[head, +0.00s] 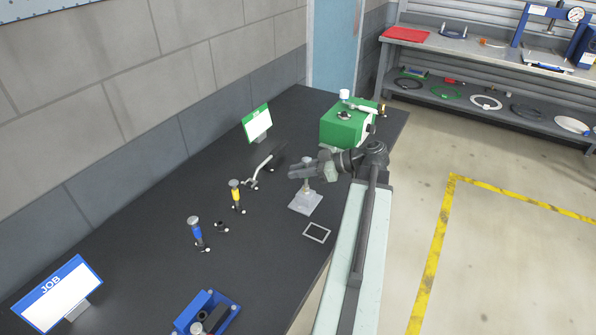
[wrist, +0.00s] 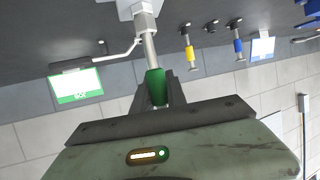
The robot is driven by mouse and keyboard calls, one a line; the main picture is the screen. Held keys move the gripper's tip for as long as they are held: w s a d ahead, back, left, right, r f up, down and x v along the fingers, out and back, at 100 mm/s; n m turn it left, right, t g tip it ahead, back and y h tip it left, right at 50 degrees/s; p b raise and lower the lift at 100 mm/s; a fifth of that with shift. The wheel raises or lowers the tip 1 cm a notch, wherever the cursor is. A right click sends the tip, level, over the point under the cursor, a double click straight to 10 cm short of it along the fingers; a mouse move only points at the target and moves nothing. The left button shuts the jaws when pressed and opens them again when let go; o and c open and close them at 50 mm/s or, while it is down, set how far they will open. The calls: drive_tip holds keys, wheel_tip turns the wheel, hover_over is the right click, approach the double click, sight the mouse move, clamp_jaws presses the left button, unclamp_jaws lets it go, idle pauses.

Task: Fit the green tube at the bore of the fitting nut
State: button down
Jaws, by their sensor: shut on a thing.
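My gripper (head: 297,171) is shut on the green tube, a steel tube with a green sleeve (wrist: 155,88). In the wrist view the sleeve sits between the dark fingers (wrist: 154,84), and the bare steel end runs to the fitting nut (wrist: 145,22). The nut sits at a pale block (wrist: 125,5), which shows in the head view as a grey plate (head: 305,204) below my gripper. The tube end and the nut line up and look touching or very close. I cannot tell whether the end is inside the bore. In the head view my gripper mostly hides the tube.
A bent pipe (head: 261,168) lies behind my gripper. Yellow (head: 235,196) and blue (head: 196,233) pieces stand to the left. A green machine (head: 345,127) stands at the far right of the dark bench. A flat frame (head: 317,232) lies near the front edge.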

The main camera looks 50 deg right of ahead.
drive_tip(key=shift+f, duration=0.2)
drive_tip(key=c, duration=1.3)
unclamp_jaws()
drive_tip(key=shift+o, duration=0.2)
drive_tip(key=p+v, duration=0.3)
drive_tip(key=v, duration=0.4)
drive_tip(key=shift+s+d+r, duration=0.2)
drive_tip(key=shift+s+r, duration=0.05)
drive_tip(key=shift+s, duration=0.05)
